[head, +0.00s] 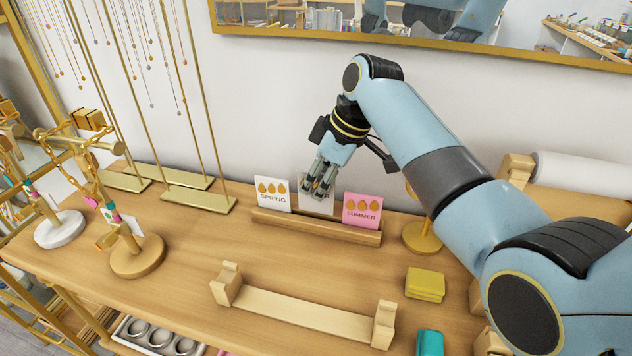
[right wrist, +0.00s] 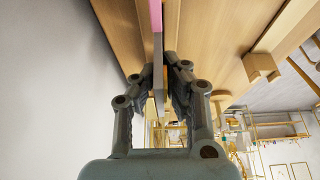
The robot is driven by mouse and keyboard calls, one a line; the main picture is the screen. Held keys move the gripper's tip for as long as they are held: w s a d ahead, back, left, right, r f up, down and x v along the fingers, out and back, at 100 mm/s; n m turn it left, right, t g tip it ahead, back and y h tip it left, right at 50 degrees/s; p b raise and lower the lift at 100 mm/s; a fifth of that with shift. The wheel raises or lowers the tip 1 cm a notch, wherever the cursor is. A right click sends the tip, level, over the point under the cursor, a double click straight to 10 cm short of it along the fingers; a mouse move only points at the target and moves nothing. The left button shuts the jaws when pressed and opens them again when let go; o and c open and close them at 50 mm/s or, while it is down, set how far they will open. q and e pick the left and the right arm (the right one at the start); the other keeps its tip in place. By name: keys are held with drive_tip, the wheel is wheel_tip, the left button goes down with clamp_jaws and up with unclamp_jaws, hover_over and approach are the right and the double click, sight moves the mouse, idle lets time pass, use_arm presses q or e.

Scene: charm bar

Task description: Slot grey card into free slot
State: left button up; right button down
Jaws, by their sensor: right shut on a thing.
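The grey card (head: 318,207) is upright between the white SPRING card (head: 272,194) and the pink SUMMER card (head: 362,210) at the wooden card rack (head: 320,228). My right gripper (head: 318,191) is shut on the grey card from above and hides much of its face. In the right wrist view the grey card (right wrist: 158,50) shows nearly edge-on between the fingers (right wrist: 159,83), with a pink card (right wrist: 156,14) beyond it. The card's lower edge is at the rack; I cannot tell whether it sits in the slot. My left gripper is not in view.
A wooden stand (head: 305,312) is in front of the rack. A yellow folded stack (head: 425,284) and a gold stand (head: 421,237) are to the right. Necklace stands (head: 198,199) and bracelet stands (head: 137,257) are to the left. The wall is close behind.

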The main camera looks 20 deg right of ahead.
sight(308, 210)
drive_tip(key=shift+p, duration=0.45)
drive_tip(key=shift+p, duration=0.55)
idle(0.9)
drive_tip(key=shift+f+b, duration=0.55)
drive_tip(key=shift+f, duration=1.05)
drive_tip(key=c, duration=1.4)
unclamp_jaws()
drive_tip(key=shift+r, duration=0.1)
